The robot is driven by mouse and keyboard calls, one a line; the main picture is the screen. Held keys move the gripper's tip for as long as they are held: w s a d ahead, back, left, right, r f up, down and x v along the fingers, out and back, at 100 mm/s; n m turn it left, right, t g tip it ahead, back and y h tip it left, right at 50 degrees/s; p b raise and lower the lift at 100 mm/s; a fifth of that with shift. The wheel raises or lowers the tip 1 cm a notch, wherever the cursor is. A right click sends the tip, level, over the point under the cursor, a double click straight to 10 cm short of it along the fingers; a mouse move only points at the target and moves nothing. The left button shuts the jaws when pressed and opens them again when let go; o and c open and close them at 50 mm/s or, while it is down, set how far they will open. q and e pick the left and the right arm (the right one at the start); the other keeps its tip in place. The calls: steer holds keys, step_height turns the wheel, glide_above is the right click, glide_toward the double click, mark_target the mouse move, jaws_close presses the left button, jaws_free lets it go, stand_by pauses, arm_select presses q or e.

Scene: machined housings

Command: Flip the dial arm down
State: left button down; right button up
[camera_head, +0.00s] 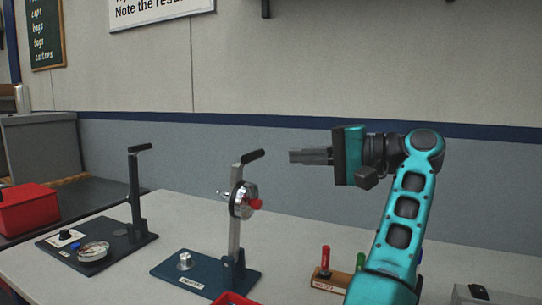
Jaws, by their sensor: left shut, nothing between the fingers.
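The dial arm (236,220) stands upright on a blue base plate (210,275) in the middle of the view. It carries a round silver dial with a red tip (243,200) and has a black handle (253,156) at its top. A small silver knob-like part (185,261) sits on the plate, left of the arm's foot. My left gripper (291,156) is shut and empty, just right of the black handle at about its height in the picture. A gap shows between them. My right gripper is not in view.
A second stand (134,190) with an upright arm and a gauge (93,251) on its dark base is at the left. A red bin (27,208) is at far left. A wooden block (329,281) with a red-handled item stands near my arm. A red tray edge (233,298) shows at the front.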

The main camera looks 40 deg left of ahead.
mark_target(256, 156)
arm_select(q)
steer(key=x, duration=0.6)
steer(key=shift+s+a+f+p, duration=0.1)
steer(key=shift+s+a+p, duration=0.05)
steer(key=shift+a+p, duration=0.2)
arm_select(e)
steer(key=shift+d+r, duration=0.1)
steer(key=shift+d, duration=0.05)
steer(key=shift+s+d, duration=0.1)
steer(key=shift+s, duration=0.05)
